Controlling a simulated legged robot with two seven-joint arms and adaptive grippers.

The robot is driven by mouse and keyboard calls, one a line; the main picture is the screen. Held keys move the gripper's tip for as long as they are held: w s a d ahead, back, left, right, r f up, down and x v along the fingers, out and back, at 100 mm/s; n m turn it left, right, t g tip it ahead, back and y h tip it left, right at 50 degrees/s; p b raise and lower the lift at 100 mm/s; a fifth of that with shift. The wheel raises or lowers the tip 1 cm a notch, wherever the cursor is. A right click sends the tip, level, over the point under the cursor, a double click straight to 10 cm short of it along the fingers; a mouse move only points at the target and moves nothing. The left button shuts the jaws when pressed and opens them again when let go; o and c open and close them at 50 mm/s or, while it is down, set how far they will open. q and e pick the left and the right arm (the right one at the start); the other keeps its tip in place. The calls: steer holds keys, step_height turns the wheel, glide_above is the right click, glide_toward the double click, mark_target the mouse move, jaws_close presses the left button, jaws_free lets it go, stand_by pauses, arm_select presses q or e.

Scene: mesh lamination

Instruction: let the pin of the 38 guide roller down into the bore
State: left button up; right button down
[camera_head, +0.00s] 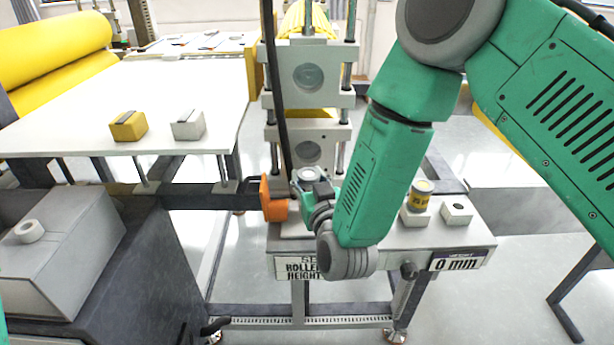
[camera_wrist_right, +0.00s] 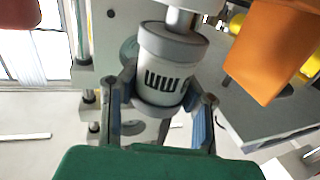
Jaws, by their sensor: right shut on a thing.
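The 38 guide roller (camera_wrist_right: 172,68) is a white cylinder with grey end bands and a dark "mm" marking, upside down in the right wrist view. My right gripper (camera_wrist_right: 160,108) is shut on it, one finger on each side. A metal pin (camera_wrist_right: 181,19) extends from the roller's end at the top of that view, towards a pale surface. In the head view the roller (camera_head: 307,174) shows partly, at my right gripper (camera_head: 309,189), in front of the grey roller stand. The bore is hidden, so I cannot tell whether the pin is in it. My left gripper is not in view.
An orange block (camera_head: 273,199) is close left of my right gripper. A yellow-labelled roller (camera_head: 422,194) stands on a block at the right, beside an empty block with a hole (camera_head: 457,209). A "0 mm" display (camera_head: 458,260) is on the bench front. A white table (camera_head: 80,100) is at left.

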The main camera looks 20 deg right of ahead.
steer(key=shift+f+b, duration=0.45)
steer(key=shift+f, duration=0.25)
steer(key=c, duration=1.1)
jaws_free()
steer(key=s, duration=1.2)
steer(key=shift+a, duration=0.15)
